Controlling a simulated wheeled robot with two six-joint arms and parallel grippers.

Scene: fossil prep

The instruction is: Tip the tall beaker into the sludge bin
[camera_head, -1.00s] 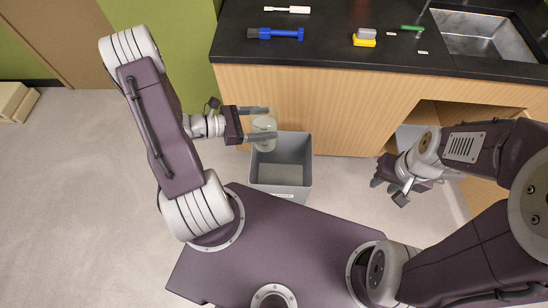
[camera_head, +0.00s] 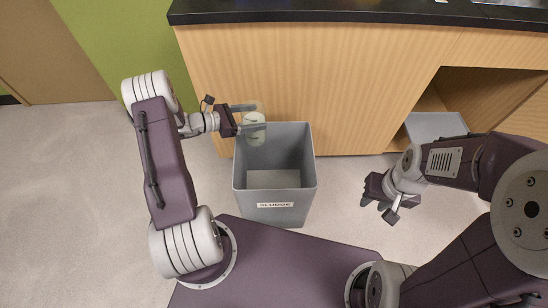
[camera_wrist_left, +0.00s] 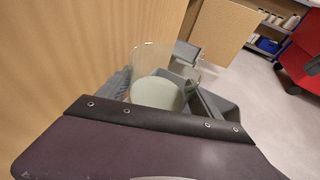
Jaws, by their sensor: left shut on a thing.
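My left gripper (camera_head: 249,117) is shut on the tall beaker (camera_head: 254,132), a clear vessel with pale greenish-white contents. The beaker also shows in the left wrist view (camera_wrist_left: 157,88), where it looks roughly upright with the contents low inside. The grey sludge bin (camera_head: 275,209), labelled SLUDGE, stands on the floor against the cabinet. The beaker is at the bin's far left corner in the head view, apparently above the rim. The bin shows behind the beaker in the wrist view (camera_wrist_left: 218,106). My right gripper (camera_head: 377,202) is empty, its fingers apart, right of the bin.
A wooden cabinet front (camera_head: 320,90) with a dark countertop (camera_head: 330,12) stands close behind the bin. A grey container (camera_head: 436,125) sits in the open cabinet bay at right. The wrist view shows a red object (camera_wrist_left: 300,62) and shelves far off. Floor left is clear.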

